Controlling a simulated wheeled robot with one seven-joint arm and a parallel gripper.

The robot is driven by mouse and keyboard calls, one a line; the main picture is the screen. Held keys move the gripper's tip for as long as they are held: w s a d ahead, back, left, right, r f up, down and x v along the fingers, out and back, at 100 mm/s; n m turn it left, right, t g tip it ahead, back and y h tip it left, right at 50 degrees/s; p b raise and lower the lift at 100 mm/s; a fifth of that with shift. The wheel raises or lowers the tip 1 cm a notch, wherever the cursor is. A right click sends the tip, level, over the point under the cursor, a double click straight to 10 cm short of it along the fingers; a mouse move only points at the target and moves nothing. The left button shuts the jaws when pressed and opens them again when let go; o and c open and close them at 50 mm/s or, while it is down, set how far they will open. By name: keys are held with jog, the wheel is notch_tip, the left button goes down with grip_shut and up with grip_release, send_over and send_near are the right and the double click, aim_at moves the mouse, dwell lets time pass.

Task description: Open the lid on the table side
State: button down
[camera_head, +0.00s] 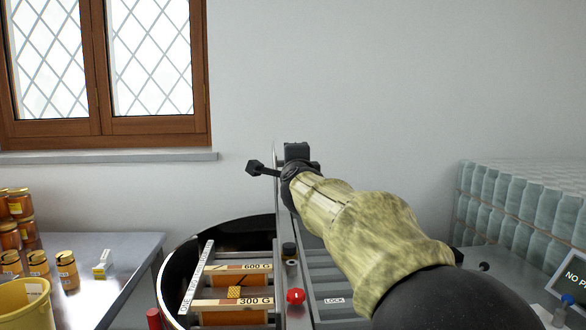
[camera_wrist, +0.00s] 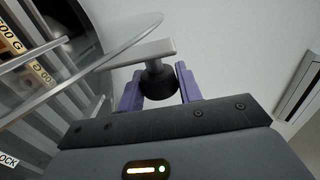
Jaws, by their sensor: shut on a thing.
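The clear lid (camera_wrist: 105,60) shows in the wrist view with a grey bar (camera_wrist: 140,52) and a black knob (camera_wrist: 160,82) near its rim. My gripper (camera_wrist: 160,88) is shut on that black knob, one purple finger on each side. In the head view the lid seems to stand up nearly edge-on as a thin sliver above the tank's middle; my arm hides part of it. My gripper is high over the round dark tank (camera_head: 176,262). The tank's left half, on the table side, shows uncovered, with frames labelled 600 G (camera_head: 246,268) and 300 G (camera_head: 240,303).
A metal table (camera_head: 115,262) with honey jars (camera_head: 67,270) and a yellow bucket (camera_head: 25,305) stands at the left. A red knob (camera_head: 296,296) sits on the tank's centre beam. Stacked wrapped jars (camera_head: 515,200) and a small screen (camera_head: 570,283) are at the right. The wall is behind.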

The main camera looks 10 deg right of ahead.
jog(key=shift+d, duration=0.25)
jog(key=c, duration=1)
grip_release()
